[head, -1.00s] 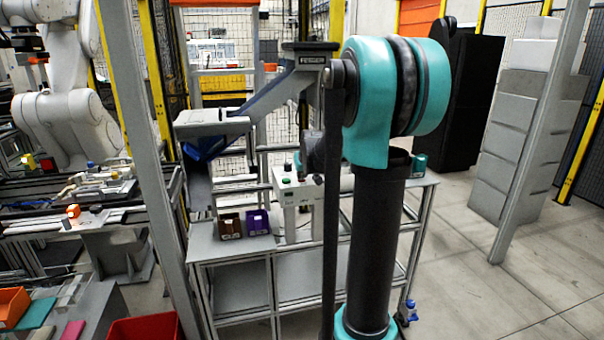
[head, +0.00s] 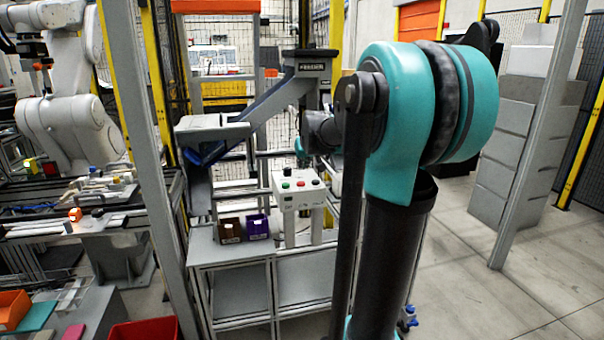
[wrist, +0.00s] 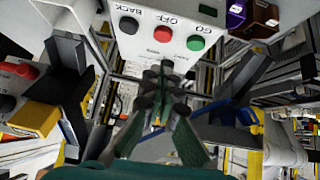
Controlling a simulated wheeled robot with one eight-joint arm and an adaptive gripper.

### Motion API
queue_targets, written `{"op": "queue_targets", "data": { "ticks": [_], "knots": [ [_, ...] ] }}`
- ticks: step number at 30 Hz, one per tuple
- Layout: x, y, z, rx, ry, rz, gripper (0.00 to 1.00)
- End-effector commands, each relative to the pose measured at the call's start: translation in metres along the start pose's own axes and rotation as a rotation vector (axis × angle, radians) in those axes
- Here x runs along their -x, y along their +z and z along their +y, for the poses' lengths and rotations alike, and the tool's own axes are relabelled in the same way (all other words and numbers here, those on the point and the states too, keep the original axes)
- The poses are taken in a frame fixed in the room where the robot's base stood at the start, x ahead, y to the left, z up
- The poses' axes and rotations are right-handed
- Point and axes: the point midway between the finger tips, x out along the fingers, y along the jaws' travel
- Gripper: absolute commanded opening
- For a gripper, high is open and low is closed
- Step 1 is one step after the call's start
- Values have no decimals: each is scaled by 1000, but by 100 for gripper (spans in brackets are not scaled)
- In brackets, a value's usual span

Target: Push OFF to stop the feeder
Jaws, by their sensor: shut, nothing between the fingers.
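The control box (head: 303,199) stands on the workbench, with a green, a red and a black button on its sloped face. In the wrist view the box is upside down, and its red OFF button (wrist: 163,33) sits between the black BACK button (wrist: 129,25) and the green GO button (wrist: 195,42). My gripper (wrist: 162,78) is shut and empty, its dark fingertips below the OFF button in that picture. No finger covers the button, and I see no contact. In the head view my arm hides most of the gripper.
A brown bin (head: 230,230) and a purple bin (head: 257,226) stand left of the box on the bench (head: 228,250). A sloped grey chute (head: 285,95) rises behind. Another red button (wrist: 22,70) shows at the left of the wrist view.

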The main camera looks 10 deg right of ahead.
Motion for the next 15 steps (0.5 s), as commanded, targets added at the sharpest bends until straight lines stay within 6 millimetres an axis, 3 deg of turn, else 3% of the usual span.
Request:
{"op": "queue_targets", "data": {
  "ticks": [6, 15],
  "knots": [
    [33, 0, 0, 0, 0, 1, 0],
    [48, -1, 0, 0, 0, 1, 0]
  ]
}}
